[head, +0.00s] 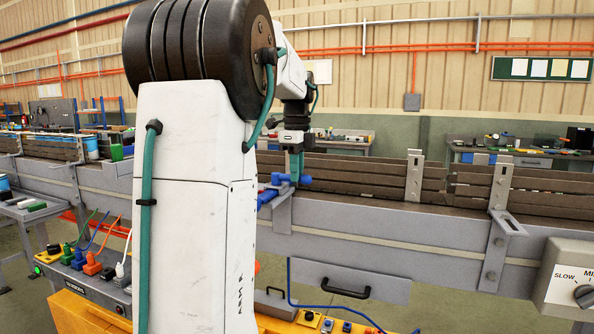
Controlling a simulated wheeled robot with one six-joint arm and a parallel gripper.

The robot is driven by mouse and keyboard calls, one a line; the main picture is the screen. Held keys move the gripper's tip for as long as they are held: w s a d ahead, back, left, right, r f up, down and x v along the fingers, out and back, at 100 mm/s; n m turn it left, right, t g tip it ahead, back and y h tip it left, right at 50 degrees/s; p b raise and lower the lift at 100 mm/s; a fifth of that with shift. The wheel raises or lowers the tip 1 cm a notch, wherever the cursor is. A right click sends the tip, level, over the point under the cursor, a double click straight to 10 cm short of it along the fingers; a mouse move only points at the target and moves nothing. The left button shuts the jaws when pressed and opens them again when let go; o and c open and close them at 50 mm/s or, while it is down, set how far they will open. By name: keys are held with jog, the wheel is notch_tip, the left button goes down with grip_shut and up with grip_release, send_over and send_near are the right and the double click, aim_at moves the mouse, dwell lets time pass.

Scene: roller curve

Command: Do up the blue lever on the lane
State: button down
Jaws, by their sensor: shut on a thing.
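The blue lever (282,179) sits on a grey bracket at the near side of the lane (375,178), just right of my arm's white column. More blue parts (266,195) show lower left of it, partly hidden by my arm. My gripper (295,175) points down from above, its teal fingers at the lever. It is shut on the blue lever. The fingertips are small here, and the exact grip is hard to make out.
Metal brackets (503,190) stand along the lane to the right. A grey control box with a knob (570,280) is at the lower right. A drawer with a black handle (346,291) hangs below the lane. Coloured plugs (92,264) are at the lower left.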

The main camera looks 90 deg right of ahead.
jog(key=c, duration=1.3)
grip_release()
notch_tip(320, 180, up, 8)
jog(key=shift+f, duration=0.1)
